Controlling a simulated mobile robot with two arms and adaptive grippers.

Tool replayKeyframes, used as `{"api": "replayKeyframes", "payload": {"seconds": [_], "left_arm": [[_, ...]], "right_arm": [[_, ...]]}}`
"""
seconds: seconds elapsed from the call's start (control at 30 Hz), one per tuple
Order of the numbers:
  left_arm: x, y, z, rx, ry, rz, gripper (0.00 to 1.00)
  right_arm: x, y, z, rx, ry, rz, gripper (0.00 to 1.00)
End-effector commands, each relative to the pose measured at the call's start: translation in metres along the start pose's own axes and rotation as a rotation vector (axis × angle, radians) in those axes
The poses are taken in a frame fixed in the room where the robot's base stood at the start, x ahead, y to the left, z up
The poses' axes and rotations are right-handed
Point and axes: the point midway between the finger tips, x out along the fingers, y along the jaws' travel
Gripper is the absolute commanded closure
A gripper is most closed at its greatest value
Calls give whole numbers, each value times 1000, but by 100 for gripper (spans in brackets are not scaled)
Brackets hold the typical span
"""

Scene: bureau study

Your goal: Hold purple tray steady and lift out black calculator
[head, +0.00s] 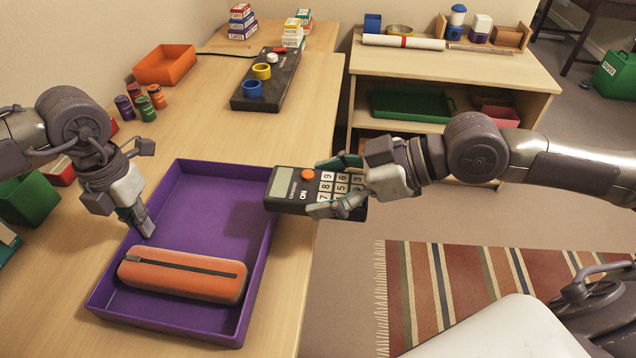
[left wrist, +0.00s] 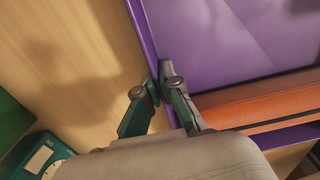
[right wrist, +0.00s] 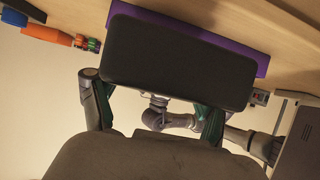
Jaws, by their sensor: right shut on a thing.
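The purple tray (head: 218,218) lies on the desk with an orange pencil case (head: 183,274) inside it. My left gripper (head: 143,228) is at the tray's left wall. In the left wrist view its fingertips (left wrist: 162,84) are close together with the wall between them. The black calculator (head: 290,190), with an orange button and light keys, is in my right gripper (head: 335,187). It is held above the tray's right wall and reaches past the desk edge. The right wrist view shows the calculator's dark back (right wrist: 180,62) between the fingers.
An orange bin (head: 166,65), several small coloured cylinders (head: 140,103) and a dark board with rings (head: 265,80) stand behind the tray. A green box (head: 28,198) is at the left. A shelf unit (head: 450,75) stands at the back right. The floor right of the desk has a striped rug (head: 480,285).

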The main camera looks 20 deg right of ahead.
Motion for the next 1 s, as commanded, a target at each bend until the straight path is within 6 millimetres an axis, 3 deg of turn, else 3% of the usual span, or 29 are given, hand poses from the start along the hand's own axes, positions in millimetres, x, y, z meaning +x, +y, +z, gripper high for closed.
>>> {"api": "replayKeyframes", "payload": {"seconds": [0.13, 0.3, 0.37, 0.73, 1.0], "left_arm": [[0, 0, 0, 0, 0, 1, 100], [0, 0, 0, 0, 0, 0, 71], [0, 0, 0, 0, 0, 0, 65], [-6, 0, 0, -1, -1, 1, 65], [-56, 0, 1, -1, -4, 1, 65]], "right_arm": [[0, 0, -1, -1, 1, 0, 64], [0, 0, -1, 0, 1, 1, 64], [0, 0, -1, 0, 1, 1, 64], [0, 0, -1, 0, 1, 1, 64], [0, 0, -1, 0, 1, 1, 64]]}}
